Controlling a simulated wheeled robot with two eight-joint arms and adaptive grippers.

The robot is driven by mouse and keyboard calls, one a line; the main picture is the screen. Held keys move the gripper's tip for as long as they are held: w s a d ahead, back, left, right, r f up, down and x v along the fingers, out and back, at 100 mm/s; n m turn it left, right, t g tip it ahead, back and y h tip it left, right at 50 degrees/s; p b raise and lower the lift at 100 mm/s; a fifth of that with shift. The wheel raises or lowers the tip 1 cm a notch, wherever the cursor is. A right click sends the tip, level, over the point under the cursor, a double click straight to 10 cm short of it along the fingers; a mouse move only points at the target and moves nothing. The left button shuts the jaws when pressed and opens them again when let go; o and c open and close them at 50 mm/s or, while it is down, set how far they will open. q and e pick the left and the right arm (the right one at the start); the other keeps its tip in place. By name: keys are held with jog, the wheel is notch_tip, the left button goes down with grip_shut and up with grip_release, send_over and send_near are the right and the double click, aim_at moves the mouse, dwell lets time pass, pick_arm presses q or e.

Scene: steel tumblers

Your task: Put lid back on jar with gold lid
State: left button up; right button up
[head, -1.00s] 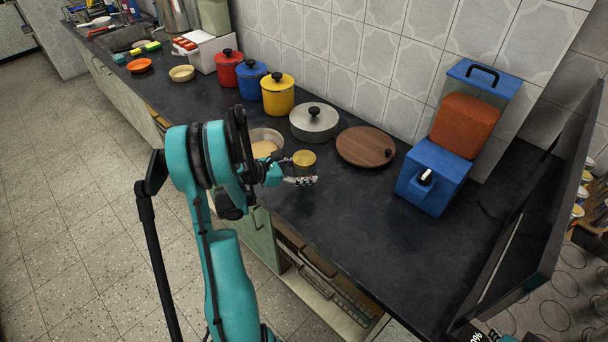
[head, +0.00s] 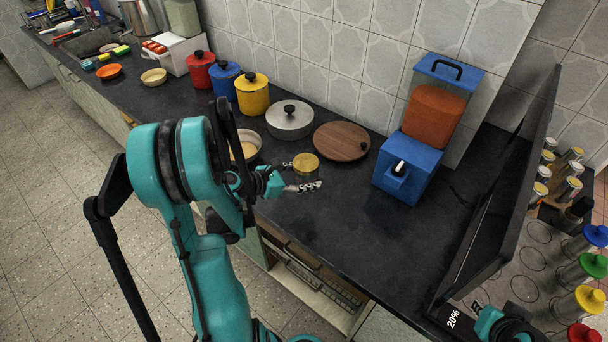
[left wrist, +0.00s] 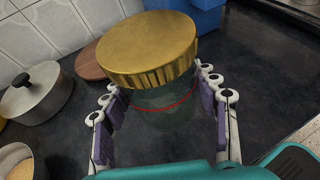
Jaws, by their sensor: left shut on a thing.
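The gold lid (head: 306,161) sits at the counter's front part in the head view. In the left wrist view the gold lid (left wrist: 148,48) fills the upper middle. Below it shows a clear glass jar body (left wrist: 165,118) with a thin red ring. The lid appears to sit on top of the jar. My left gripper (head: 304,176) has one finger on each side of the jar, just under the lid, and is shut on it. I cannot tell whether the jar touches the counter. My right gripper does not show.
A wooden board (head: 340,141) and a steel pot (head: 290,119) lie behind the jar. A bowl (head: 246,146) is to its left. A blue dispenser (head: 405,170) stands to the right. The dark counter (head: 340,235) in front is clear.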

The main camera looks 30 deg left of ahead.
pick_arm(q)
jog(key=o, duration=0.9)
jog(key=c, duration=1.1)
jog(key=shift+d, duration=0.1)
jog(key=w+d+r+y, duration=0.1)
jog(key=w+d+r, duration=0.1)
jog(key=d, duration=0.6)
jog(key=w+d+r+n, duration=0.1)
jog(key=d+r, duration=0.3)
jog(key=d, duration=0.4)
jog(key=shift+w+d+r+n+y, duration=0.2)
jog(key=shift+w+r+n+y, duration=0.15)
jog(key=shift+w, duration=0.35)
jog(key=shift+f+t, duration=0.1)
jog(key=shift+t, duration=0.2)
jog(key=w+d+f+m+g+h, duration=0.1)
jog(key=d+f+m+g+h, duration=0.3)
jog(key=d, duration=0.4)
jog(key=w+d+f+m+g+h, duration=0.1)
jog(key=d+f+m+g+h, duration=0.4)
jog(key=d+m, duration=0.3)
jog(key=shift+w+d+m+g, duration=0.15)
jog(key=shift+m+g, duration=0.2)
jog(key=shift+g, duration=0.45)
